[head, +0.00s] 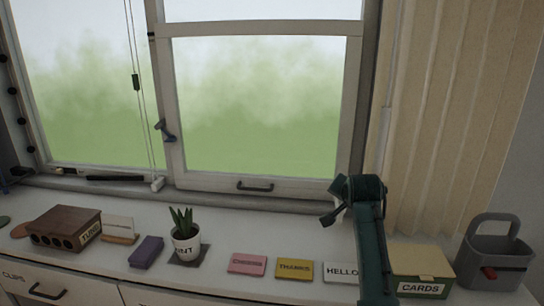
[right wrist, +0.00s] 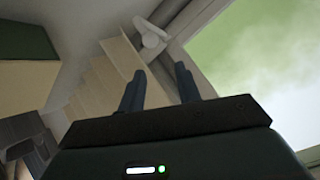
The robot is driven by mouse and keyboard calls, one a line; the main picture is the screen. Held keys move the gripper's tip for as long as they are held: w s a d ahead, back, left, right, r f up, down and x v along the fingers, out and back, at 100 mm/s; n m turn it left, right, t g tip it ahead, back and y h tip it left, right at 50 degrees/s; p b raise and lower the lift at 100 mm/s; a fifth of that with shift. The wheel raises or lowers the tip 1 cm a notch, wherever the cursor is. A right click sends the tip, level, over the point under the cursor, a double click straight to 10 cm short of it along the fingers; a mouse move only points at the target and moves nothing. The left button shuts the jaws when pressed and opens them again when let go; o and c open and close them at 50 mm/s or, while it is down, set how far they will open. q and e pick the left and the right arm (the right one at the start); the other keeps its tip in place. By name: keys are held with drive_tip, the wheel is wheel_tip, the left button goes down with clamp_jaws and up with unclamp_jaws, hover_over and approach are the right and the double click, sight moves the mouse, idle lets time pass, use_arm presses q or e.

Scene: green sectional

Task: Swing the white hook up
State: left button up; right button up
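The white hook (right wrist: 150,36) shows in the right wrist view as a small white rounded piece on a pale frame post, between the pleated curtain and the window glass. It lies just beyond the fingertips of my right gripper (right wrist: 160,69). The two dark fingers are apart with nothing between them, and a gap to the hook seems to remain. In the head view my right gripper (head: 332,202) is at the lower right corner of the window, and the hook cannot be made out clearly there. My left gripper is not in view.
Below the window (head: 258,110), a white counter (head: 215,268) holds a potted plant (head: 185,240), a brown box (head: 62,228), several cards, a CARDS box (head: 422,268) and a grey caddy (head: 495,255). A pleated curtain (head: 450,110) hangs right of the window.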

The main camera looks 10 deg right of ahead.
drive_tip(key=s+f+n, duration=0.1)
drive_tip(key=s+f, duration=0.2)
drive_tip(key=s+f+n+g, duration=0.1)
drive_tip(key=s+f, duration=0.6)
drive_tip(key=f, duration=0.1)
drive_tip(key=shift+s+d+n+g, duration=0.2)
drive_tip(key=shift+d+n+g, duration=0.15)
drive_tip(key=shift+n+g, duration=0.05)
drive_tip(key=s+a+f+n+g+y, duration=0.1)
drive_tip(key=s+a+f+n+g, duration=0.15)
drive_tip(key=s, duration=0.85)
drive_tip(key=s+a+f+n+g+y, duration=0.1)
drive_tip(key=s+a+f+n, duration=0.15)
drive_tip(key=s, duration=0.75)
drive_tip(key=s+a+f+n+g+y, duration=0.15)
drive_tip(key=s+f+n, duration=0.25)
drive_tip(key=s, duration=0.7)
drive_tip(key=w+a+f+t+y, duration=0.1)
drive_tip(key=w+a+f+t, duration=0.1)
drive_tip(key=f, duration=0.3)
drive_tip(key=w+a+f+t+y, duration=0.1)
drive_tip(key=w+a+f+t, duration=0.1)
drive_tip(key=a+f+t, duration=0.2)
drive_tip(key=shift+w+f+n, duration=0.3)
drive_tip(key=shift+f, duration=0.2)
